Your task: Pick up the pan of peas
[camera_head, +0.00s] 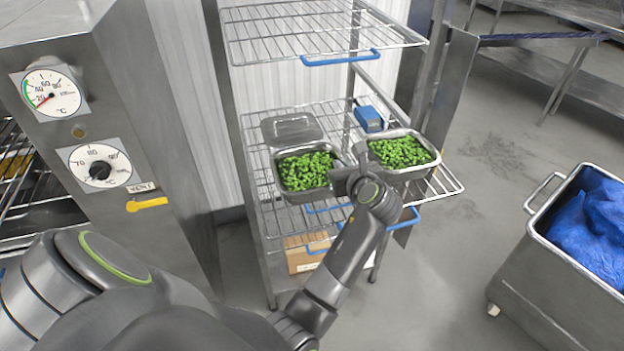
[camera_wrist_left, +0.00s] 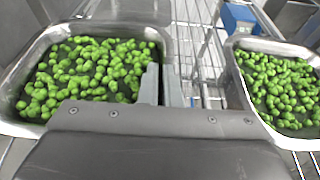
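Two steel pans of peas sit side by side on the middle wire shelf. The left pan of peas (camera_head: 281,184) also shows at the left of the wrist view (camera_wrist_left: 22,128). The right pan of peas (camera_head: 434,157) shows at the right of the wrist view (camera_wrist_left: 236,92). My left gripper (camera_head: 345,178) is between the two pans, at the right rim of the left pan. In the wrist view its fingers (camera_wrist_left: 161,85) are close together, one inside that pan and one outside, shut on the rim. My right gripper is not in view.
An empty-looking steel pan (camera_head: 290,128) and a blue box (camera_head: 368,119) are behind on the same shelf. A wire shelf (camera_head: 310,30) hangs above. A cooker with dials (camera_head: 150,110) stands left. A steel cart (camera_head: 570,290) with blue plastic is at right.

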